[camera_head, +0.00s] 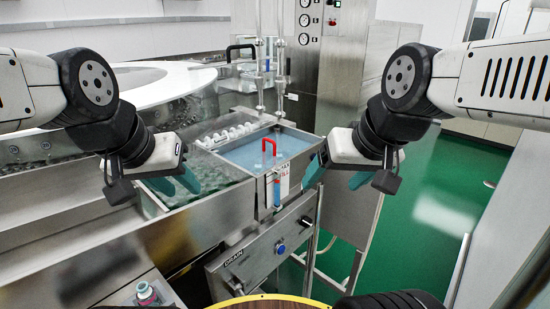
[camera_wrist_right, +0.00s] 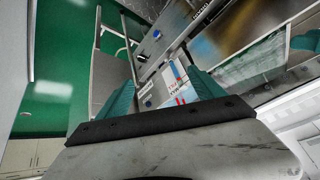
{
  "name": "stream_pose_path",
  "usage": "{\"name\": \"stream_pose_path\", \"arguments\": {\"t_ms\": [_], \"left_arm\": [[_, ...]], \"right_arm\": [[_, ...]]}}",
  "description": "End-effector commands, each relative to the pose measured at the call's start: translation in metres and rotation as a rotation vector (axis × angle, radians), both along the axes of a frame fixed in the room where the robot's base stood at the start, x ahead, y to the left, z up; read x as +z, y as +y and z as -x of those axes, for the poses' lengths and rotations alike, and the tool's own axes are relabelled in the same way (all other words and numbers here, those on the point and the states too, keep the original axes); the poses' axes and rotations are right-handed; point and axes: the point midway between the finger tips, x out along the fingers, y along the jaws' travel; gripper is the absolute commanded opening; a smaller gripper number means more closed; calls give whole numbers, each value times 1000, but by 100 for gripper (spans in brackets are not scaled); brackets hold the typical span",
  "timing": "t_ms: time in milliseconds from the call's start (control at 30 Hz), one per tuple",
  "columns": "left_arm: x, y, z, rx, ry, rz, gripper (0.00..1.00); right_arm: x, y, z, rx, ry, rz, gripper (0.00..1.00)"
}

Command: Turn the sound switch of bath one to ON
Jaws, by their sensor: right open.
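A blue round knob (camera_head: 280,248) sits on the steel front panel (camera_head: 262,256) below the baths, and a smaller dark knob (camera_head: 306,221) is to its right. I cannot read which one is the sound switch. My right gripper (camera_head: 336,176) is open and empty, above and right of the panel, apart from the knobs. Its teal fingers (camera_wrist_right: 165,92) also show in the right wrist view. My left gripper (camera_head: 174,182) appears open and empty above the left bath.
A water-filled bath (camera_head: 262,150) with a red handle (camera_head: 268,143) stands behind the panel. A panel label reads DRAIN (camera_head: 233,257). A steel frame (camera_head: 320,255) stands right of the panel. Green floor (camera_head: 430,220) lies free further right. A bottle (camera_head: 147,294) is at lower left.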

Motion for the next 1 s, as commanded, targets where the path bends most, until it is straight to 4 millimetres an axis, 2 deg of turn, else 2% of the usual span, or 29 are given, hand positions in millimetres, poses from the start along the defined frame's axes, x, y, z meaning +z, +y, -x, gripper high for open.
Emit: {"name": "stream_pose_path", "arguments": {"t_ms": [433, 467, 567, 600, 767, 1000], "left_arm": [[0, 0, 0, 0, 0, 0, 36], [0, 0, 0, 0, 0, 0, 36], [0, 0, 0, 0, 0, 0, 36], [0, 0, 0, 0, 0, 0, 36], [0, 0, 0, 0, 0, 0, 36], [0, 0, 0, 0, 0, 0, 36]], "right_arm": [[0, 0, 0, 0, 0, 0, 78], [0, 0, 0, 0, 0, 0, 76], [-1, 0, -1, -1, 11, -2, 56], [-2, 0, -3, -3, 24, -4, 56], [-17, 2, -20, -11, 152, -36, 56], [-57, 6, -60, -16, 415, -174, 56]]}}
